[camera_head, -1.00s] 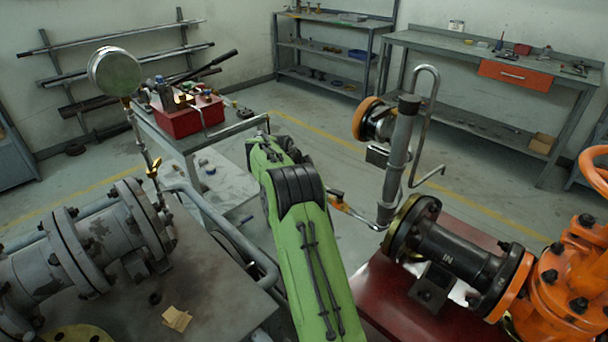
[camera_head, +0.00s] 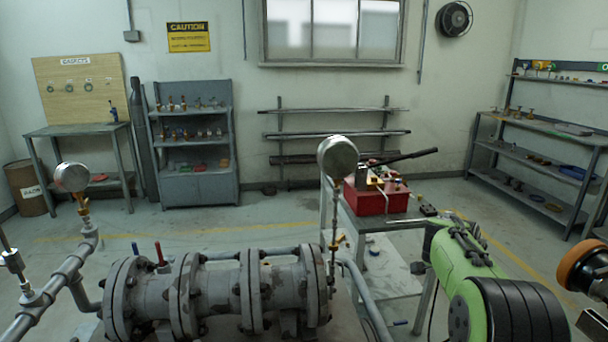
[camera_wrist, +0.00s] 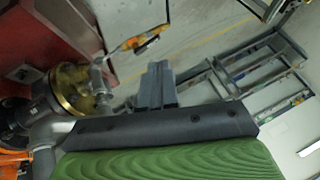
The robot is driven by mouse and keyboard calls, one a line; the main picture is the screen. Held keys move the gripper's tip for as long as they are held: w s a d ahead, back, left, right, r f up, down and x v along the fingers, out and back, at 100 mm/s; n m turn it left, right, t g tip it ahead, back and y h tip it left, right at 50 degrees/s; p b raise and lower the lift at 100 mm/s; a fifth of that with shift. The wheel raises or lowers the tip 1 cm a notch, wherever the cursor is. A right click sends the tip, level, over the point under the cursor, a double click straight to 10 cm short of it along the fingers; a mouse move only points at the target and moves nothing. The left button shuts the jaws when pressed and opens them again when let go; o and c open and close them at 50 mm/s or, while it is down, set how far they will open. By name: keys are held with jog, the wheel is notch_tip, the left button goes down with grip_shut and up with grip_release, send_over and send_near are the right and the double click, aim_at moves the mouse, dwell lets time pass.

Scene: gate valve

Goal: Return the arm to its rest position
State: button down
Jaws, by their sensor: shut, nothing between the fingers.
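My green arm (camera_head: 485,270) shows at the lower right of the head view, reaching past the right side of the tool cart. The end of the arm is hard to make out there. In the wrist view my gripper (camera_wrist: 158,84) shows as two grey fingers lying together. They are shut with nothing between them. The fingers point over open floor. A pipe with a brass-coloured flange (camera_wrist: 72,88) is to their left, seemingly apart from them.
The grey flanged pipe (camera_head: 215,292) with a round gauge (camera_head: 338,158) stands left of my arm. The cart holds a red box (camera_head: 378,197) close by. An orange-rimmed wheel (camera_head: 585,265) is at the right edge. An orange-handled lever (camera_wrist: 140,42) lies beyond the fingers.

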jog(key=s+a+r+n+t+y+p, duration=0.2)
jog(key=s+a+r+n+p, duration=0.2)
jog(key=s+a+r+n, duration=0.65)
jog(key=s+a+n+y+p, duration=0.2)
jog(key=s+a+n, duration=0.2)
jog(key=s+a, duration=0.5)
jog(key=s+a+n+y+p, duration=0.2)
jog(key=s+a+n, duration=0.25)
jog(key=s, duration=0.75)
jog(key=w+d+f+n+g+b, duration=0.1)
jog(key=w+d+f+g+b, duration=0.25)
jog(key=w, duration=0.75)
jog(key=w+d+f+n+t+h+b, duration=0.1)
jog(key=w+d+f+n+h+b, duration=0.2)
jog(key=w+d+f+n+h, duration=0.65)
jog(key=w+d+f+n+t+h+b, duration=0.1)
jog(key=w+d+f+n+h+b, duration=0.25)
jog(key=w+d+f+n, duration=1.1)
jog(key=w+d+f+m+h+b, duration=0.1)
jog(key=d+f+m+b, duration=0.2)
jog(key=d+f, duration=0.4)
jog(key=d, duration=0.7)
jog(key=shift+w+f+m+b, duration=0.15)
jog(key=shift+w+m+b, duration=0.15)
jog(key=shift+m+b, duration=0.1)
